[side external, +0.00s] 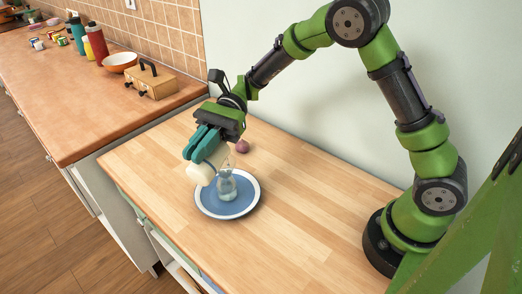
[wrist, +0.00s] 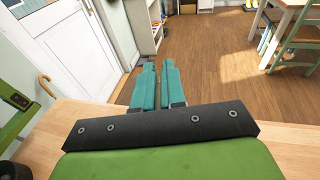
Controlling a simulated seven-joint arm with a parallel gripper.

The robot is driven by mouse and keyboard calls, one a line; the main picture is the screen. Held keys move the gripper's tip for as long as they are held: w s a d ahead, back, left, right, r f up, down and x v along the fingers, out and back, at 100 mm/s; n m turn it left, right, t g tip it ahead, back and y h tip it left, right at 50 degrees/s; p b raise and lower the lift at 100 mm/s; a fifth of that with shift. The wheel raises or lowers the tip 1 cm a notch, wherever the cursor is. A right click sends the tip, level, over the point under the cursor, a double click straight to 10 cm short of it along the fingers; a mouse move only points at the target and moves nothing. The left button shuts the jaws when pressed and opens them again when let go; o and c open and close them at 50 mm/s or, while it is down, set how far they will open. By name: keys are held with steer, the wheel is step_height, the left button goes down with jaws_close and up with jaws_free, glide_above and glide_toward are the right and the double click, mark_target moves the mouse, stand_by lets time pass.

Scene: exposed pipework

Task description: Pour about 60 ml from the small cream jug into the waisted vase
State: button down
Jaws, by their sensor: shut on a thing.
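The small cream jug (side external: 201,174) is held tilted in the side view, beside and above the waisted vase. My gripper (side external: 202,153), with teal fingers, is shut on it; it also shows in the wrist view (wrist: 156,66), where the jug is not seen. The waisted vase (side external: 227,186) is clear glass and stands upright on a blue plate with a pale rim (side external: 254,202). The jug's mouth is hard to make out, and I cannot tell whether liquid is flowing. The level in the vase is too small to read.
A purple onion-like item (side external: 242,146) lies behind the plate. The wooden table (side external: 310,205) is clear to the right. The counter at left holds a wooden box (side external: 152,82), an orange bowl (side external: 120,62) and bottles (side external: 96,44).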

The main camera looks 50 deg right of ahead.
steer(key=shift+d+r+y, duration=0.1)
steer(key=shift+r+y, duration=0.15)
steer(key=shift+y, duration=0.05)
steer(key=shift+s, duration=0.1)
